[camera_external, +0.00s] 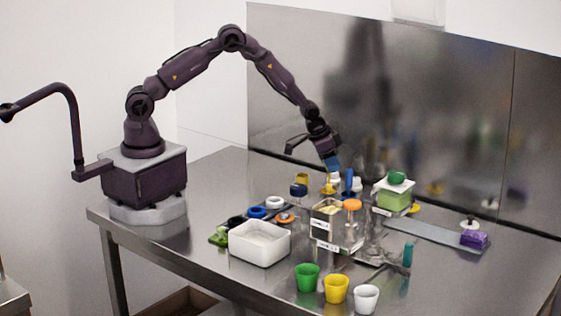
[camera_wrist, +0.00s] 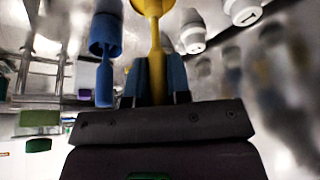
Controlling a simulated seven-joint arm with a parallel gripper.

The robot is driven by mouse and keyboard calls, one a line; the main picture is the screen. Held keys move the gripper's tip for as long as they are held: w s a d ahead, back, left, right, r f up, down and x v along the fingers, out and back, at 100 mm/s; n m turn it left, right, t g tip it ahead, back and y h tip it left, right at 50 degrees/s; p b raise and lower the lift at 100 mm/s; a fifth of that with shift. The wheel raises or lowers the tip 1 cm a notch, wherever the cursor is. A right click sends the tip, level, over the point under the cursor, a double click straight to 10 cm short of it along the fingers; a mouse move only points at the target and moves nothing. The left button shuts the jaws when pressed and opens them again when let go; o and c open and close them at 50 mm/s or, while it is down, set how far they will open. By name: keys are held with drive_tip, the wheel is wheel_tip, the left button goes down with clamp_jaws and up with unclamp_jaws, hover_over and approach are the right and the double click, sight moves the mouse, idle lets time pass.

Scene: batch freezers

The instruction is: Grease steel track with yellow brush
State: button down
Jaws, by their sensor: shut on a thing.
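My gripper (camera_external: 332,168) points down over the back middle of the bench, its blue fingers around a yellow handle. In the wrist view, my gripper (camera_wrist: 160,75) is shut on the yellow brush (camera_wrist: 154,10), whose thin handle runs between the fingers. The yellow brush also shows below the fingers in the external view (camera_external: 328,187), small and partly hidden, so whether it is clear of its holder cannot be told. The steel track (camera_external: 430,234) is a flat grey strip at the right back, with a purple block (camera_external: 474,240) at its right end.
A blue brush (camera_wrist: 105,45) is close beside the yellow one. Clear boxes (camera_external: 337,228), a green block (camera_external: 394,200) and bottles crowd the middle. A white tub (camera_external: 260,242) and green, yellow (camera_external: 337,289) and white cups stand in front. The left bench top is clear.

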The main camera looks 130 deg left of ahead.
drive_tip(key=shift+r, duration=3.45)
